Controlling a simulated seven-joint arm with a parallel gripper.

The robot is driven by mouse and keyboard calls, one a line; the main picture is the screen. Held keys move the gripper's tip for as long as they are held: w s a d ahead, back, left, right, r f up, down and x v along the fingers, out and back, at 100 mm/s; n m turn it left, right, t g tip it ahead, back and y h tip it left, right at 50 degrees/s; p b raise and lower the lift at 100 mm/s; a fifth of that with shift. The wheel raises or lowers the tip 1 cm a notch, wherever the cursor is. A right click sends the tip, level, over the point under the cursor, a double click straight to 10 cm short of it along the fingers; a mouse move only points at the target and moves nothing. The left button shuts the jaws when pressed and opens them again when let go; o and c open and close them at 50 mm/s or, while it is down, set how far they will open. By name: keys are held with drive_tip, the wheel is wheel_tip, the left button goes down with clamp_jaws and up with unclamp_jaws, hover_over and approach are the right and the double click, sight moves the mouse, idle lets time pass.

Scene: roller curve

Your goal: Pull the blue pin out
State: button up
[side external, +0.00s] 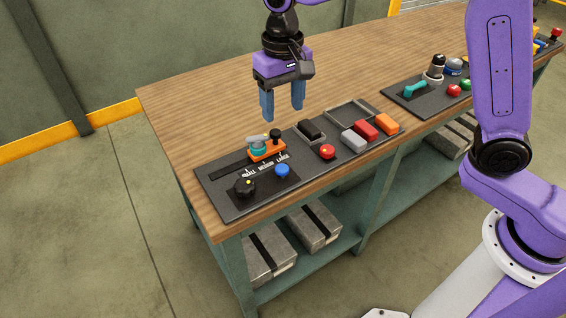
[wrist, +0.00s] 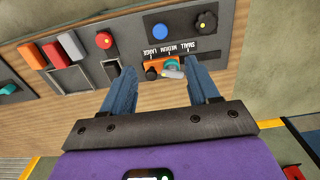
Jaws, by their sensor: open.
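The blue pin (side external: 282,170) shows as a round blue head on the dark panel at the near left of the bench, beside a black knob. In the wrist view the blue pin (wrist: 160,31) is at the top, beyond the fingertips. My gripper (side external: 283,113) is open and empty, with its blue fingers pointing down. It hangs above the bench behind the panel, apart from the pin. In the wrist view my gripper (wrist: 164,74) has the orange slider block between its fingers in the picture, and the fingers appear clear of it. The pin's shaft is hidden.
An orange slider block (side external: 267,149) with teal and black parts stands behind the pin, near size labels. A black knob (side external: 245,187) is left of it, a red button (side external: 327,152) right. Grey, red and orange blocks (side external: 365,130) lie farther right. Bare wood (side external: 200,130) is behind the panel.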

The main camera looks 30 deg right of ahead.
sight(283, 169)
wheel_tip(283, 169, down, 17)
drive_tip(key=shift+f, duration=0.15)
idle(0.5)
